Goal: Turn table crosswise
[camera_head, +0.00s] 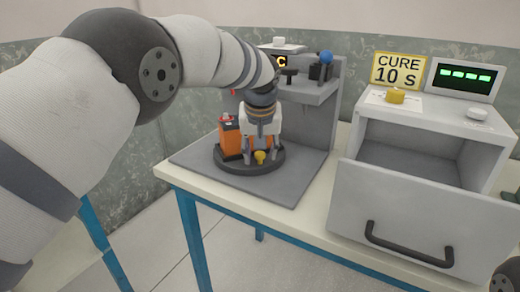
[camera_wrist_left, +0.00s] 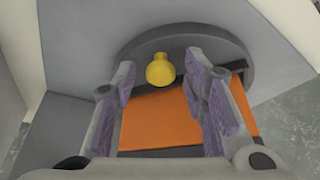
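The dark round turntable (camera_head: 237,167) sits on a grey base plate and also shows in the left wrist view (camera_wrist_left: 205,36). An orange battery block (camera_head: 231,141) stands on it; in the wrist view the orange face (camera_wrist_left: 160,122) lies below and between my fingers. A yellow knob (camera_head: 260,157) sits near the turntable's front edge. My left gripper (camera_head: 262,150) is low over the turntable, its fingers apart on either side of the knob (camera_wrist_left: 160,71). I see no finger contact with the knob.
A grey stand (camera_head: 318,125) with a shelf and a blue-topped lever (camera_head: 326,58) rises behind the turntable.

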